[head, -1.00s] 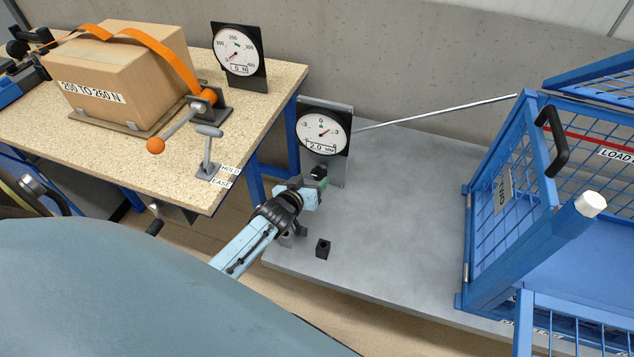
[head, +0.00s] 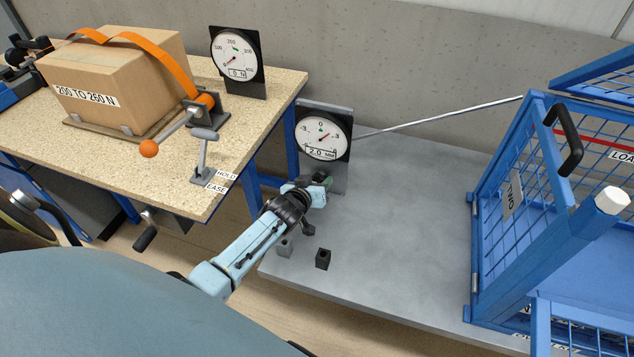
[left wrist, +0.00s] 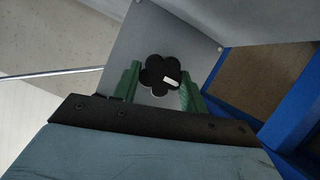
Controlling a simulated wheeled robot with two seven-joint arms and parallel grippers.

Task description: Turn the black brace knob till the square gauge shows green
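The square gauge (head: 323,135) stands on a grey upright plate at the platform's back left. The black brace knob (left wrist: 159,75), lobed with a white mark, shows in the left wrist view on the grey plate. My left gripper (head: 322,181) is at the plate just under the gauge and mostly hides the knob in the head view. Its green fingers (left wrist: 159,90) are open, one on each side of the knob; I cannot tell whether they touch it. My right gripper is not in view.
A thin rod (head: 440,117) runs from the plate to the blue cage (head: 500,210) at right. A small black block (head: 323,258) sits on the grey platform (head: 400,230). The wooden bench (head: 110,165) at left holds a strapped box (head: 120,80) and another gauge (head: 236,55).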

